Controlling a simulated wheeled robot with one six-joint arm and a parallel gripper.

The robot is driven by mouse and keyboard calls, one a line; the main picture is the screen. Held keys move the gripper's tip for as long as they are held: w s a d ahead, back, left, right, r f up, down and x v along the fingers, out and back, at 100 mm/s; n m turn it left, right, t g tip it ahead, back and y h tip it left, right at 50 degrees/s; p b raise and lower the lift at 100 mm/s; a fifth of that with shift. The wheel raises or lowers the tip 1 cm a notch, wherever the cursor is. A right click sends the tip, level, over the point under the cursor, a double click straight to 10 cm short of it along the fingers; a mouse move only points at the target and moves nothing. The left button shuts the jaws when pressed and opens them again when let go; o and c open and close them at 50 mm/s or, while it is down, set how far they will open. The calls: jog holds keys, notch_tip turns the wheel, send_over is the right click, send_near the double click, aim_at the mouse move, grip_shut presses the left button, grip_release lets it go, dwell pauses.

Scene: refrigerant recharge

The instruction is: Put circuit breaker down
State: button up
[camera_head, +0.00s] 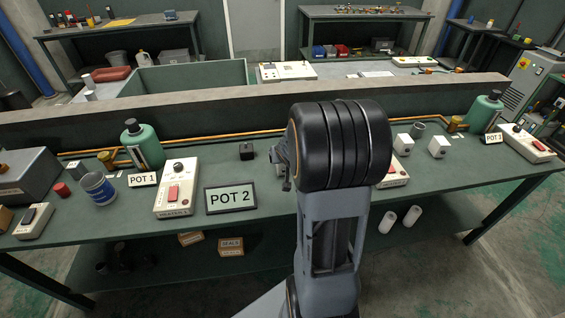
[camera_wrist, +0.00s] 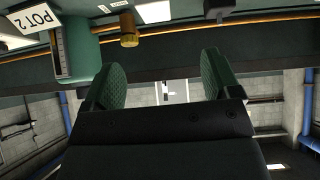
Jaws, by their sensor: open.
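My gripper (camera_wrist: 163,72) is open, with its two green-padded fingers spread and nothing held between them in the wrist view. In the head view my gripper (camera_head: 282,160) is mostly hidden behind my dark wrist, above the green bench. I cannot tell for certain which thing is the circuit breaker. A small black block (camera_head: 246,151) stands on the bench left of my gripper. White boxes with switches also stand there: one with a red rocker (camera_head: 174,192) at front left, one (camera_head: 396,173) partly hidden behind my arm, and one (camera_head: 527,143) at far right.
A raised ledge (camera_head: 220,110) and orange pipe run along the back. Bare bench lies around the black block.

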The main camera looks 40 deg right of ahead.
jog(key=b+x, duration=0.1)
jog(key=x, duration=0.2)
jog(key=b+x, duration=0.1)
jog(key=x, duration=0.2)
jog(key=d+b+x, duration=0.1)
jog(key=x, duration=0.1)
jog(key=shift+d+f, duration=0.1)
jog(key=shift+f, duration=0.25)
jog(key=shift+w+d+f, duration=0.2)
jog(key=shift+w+f, duration=0.2)
jog(key=shift+w, duration=0.05)
jog(key=b+x, duration=0.2)
jog(key=x, duration=0.1)
jog(key=shift+f, duration=0.25)
jog(key=shift+x, duration=0.8)
jog(key=shift+w+r, duration=0.1)
jog(key=shift+c, duration=0.2)
jog(key=c, duration=1)
jog(key=shift+c, duration=0.8)
jog(key=shift+r, duration=0.15)
